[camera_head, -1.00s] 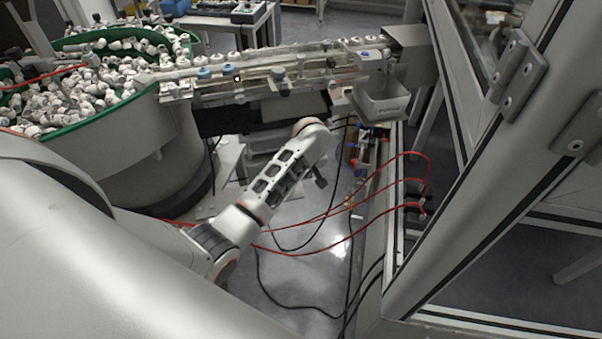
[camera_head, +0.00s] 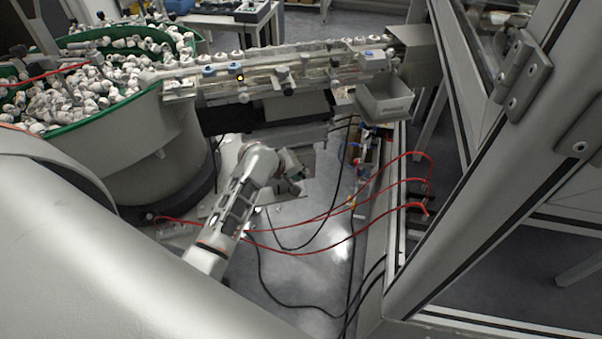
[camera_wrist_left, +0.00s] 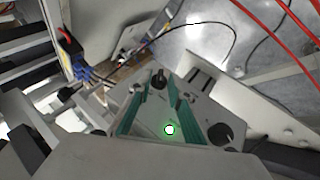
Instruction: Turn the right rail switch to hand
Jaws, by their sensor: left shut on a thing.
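My left arm reaches down in the head view, with the left gripper (camera_head: 294,184) at a grey control box (camera_head: 300,163) below the rail. In the left wrist view, green-edged fingers stand on both sides of a small dark switch knob (camera_wrist_left: 158,79). The gripper is shut on it. The knob's exact setting cannot be made out. A lit green lamp (camera_wrist_left: 169,130) and a black round knob (camera_wrist_left: 220,133) are nearby. The feed rail (camera_head: 290,66) carries white and blue caps. My right gripper is not in view.
A green-rimmed bowl (camera_head: 130,108) full of white caps stands at the left. A grey chute tray (camera_head: 384,100) hangs at the rail's right end. Red hoses (camera_head: 395,165) and black cables cross the floor. A metal frame (camera_head: 490,190) closes off the right side.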

